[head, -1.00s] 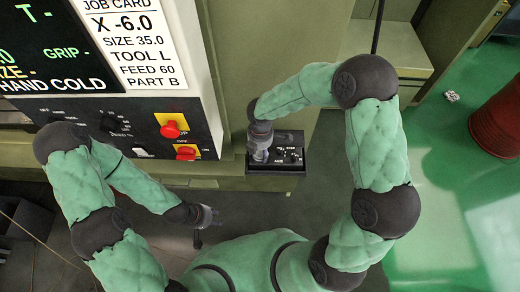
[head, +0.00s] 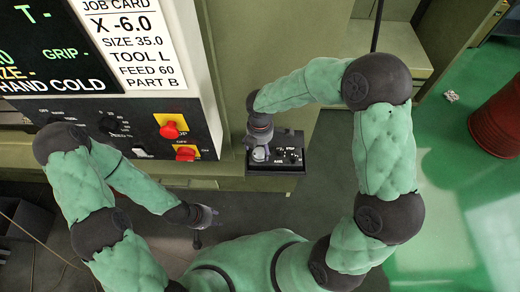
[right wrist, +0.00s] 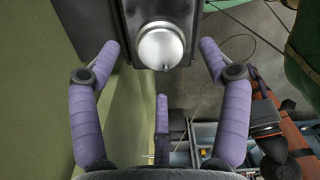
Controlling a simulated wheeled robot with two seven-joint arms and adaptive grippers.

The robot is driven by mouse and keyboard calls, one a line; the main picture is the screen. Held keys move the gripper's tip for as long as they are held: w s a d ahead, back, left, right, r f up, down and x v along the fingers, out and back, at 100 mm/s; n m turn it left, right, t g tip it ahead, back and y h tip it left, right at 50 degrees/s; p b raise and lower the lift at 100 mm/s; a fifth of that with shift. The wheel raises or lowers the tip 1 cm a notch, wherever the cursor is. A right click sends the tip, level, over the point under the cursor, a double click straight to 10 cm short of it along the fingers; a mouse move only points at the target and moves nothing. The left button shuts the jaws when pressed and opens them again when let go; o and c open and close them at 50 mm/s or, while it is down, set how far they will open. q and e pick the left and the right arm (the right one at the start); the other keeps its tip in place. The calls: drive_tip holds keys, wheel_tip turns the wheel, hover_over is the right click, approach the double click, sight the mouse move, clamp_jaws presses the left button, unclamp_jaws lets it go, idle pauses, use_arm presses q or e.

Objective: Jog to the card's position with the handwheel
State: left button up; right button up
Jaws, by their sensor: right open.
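The handwheel is a shiny silver disc with a small crank knob (right wrist: 161,46) on a dark pendant box; it also shows in the head view (head: 259,154). The pendant box (head: 291,168) has small dials and white markings. My right gripper (right wrist: 160,50) is open, its purple fingers spread wide around the handwheel with visible gaps; in the head view it (head: 260,137) is just above the wheel. The job card (head: 136,48) reads X -6.0, SIZE 35.0, TOOL L, FEED 60, PART B. My left gripper (head: 205,217) hangs low at left, its jaws too small to read.
The machine screen (head: 50,50) is cut off at the left edge, so no X reading shows. Below it are knobs and two red buttons on yellow plates (head: 171,129) (head: 186,153). A red barrel (head: 497,118) stands on the green floor at right.

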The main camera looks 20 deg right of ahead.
sight(260, 153)
wheel_tip(260, 153, up, 9)
drive_tip(key=shift+f, duration=0.2)
drive_tip(key=shift+s+f, duration=0.1)
idle(0.5)
